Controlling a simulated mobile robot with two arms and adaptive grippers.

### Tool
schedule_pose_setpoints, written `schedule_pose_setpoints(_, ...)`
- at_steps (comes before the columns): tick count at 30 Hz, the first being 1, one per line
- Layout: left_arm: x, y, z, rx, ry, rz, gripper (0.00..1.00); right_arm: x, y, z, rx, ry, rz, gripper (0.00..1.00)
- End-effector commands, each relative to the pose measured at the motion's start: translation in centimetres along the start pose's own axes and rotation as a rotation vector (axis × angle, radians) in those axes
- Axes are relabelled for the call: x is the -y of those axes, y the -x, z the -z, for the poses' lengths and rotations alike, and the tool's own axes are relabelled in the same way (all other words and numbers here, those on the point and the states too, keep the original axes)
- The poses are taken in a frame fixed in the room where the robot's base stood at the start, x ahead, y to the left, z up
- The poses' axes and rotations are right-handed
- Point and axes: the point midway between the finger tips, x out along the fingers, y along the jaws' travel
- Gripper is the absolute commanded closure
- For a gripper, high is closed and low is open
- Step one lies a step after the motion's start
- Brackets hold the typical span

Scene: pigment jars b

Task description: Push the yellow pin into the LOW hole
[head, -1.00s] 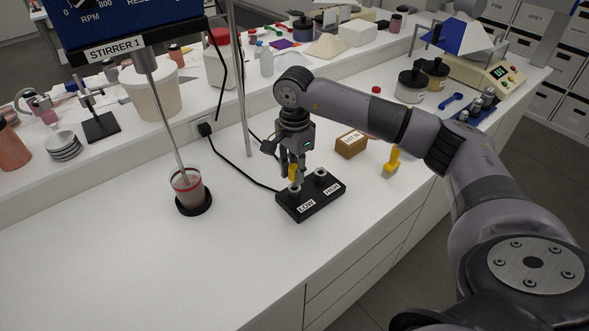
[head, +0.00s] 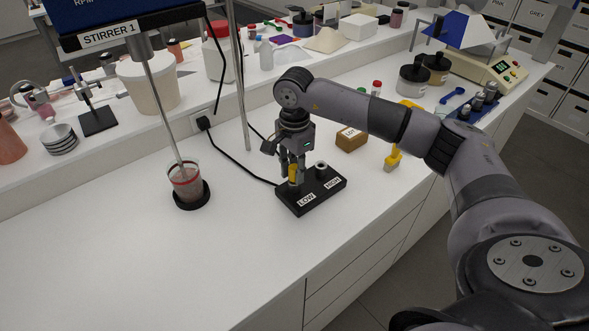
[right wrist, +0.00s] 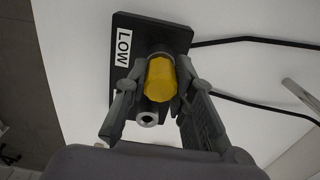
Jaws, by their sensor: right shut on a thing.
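The yellow pin (head: 294,174) is between the fingers of my right gripper (head: 292,178), which is shut on it. It stands upright over the LOW side of the black block (head: 328,194). The right wrist view shows the yellow pin (right wrist: 161,79) from above, between the fingertips, covering the hole by the LOW label (right wrist: 124,47). How deep its lower end sits is hidden. The HIGH side has an empty-looking grey metal socket (head: 321,168), also visible in the right wrist view (right wrist: 147,118). My left gripper is not in view.
A beaker (head: 186,182) with a stirrer rod stands left of the block. A black cable (head: 240,168) runs behind the block. A small brown box (head: 351,139) and a yellow object (head: 393,158) are to its right. The front counter is clear.

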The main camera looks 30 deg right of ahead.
Motion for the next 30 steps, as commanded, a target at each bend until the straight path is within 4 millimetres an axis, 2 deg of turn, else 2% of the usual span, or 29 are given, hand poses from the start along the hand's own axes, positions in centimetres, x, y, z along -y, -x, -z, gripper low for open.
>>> schedule_pose_setpoints(1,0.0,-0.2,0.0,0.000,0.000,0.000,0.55,0.0,-0.2,0.0,0.000,0.000,0.000,1.00)
schedule_pose_setpoints(2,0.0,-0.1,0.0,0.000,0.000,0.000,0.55,0.0,-0.1,0.0,0.000,0.000,0.000,0.76)
schedule_pose_setpoints(12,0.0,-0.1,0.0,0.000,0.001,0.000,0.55,0.0,-0.1,0.0,0.000,0.000,0.000,0.53)
schedule_pose_setpoints(23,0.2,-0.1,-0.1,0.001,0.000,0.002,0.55,0.0,0.3,0.0,0.000,0.000,0.001,0.53)
schedule_pose_setpoints(26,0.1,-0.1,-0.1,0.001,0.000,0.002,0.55,0.1,1.6,0.0,0.000,0.000,0.004,0.53)
schedule_pose_setpoints(30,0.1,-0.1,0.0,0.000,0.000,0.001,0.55,0.1,4.4,0.0,0.001,0.000,0.006,0.53)
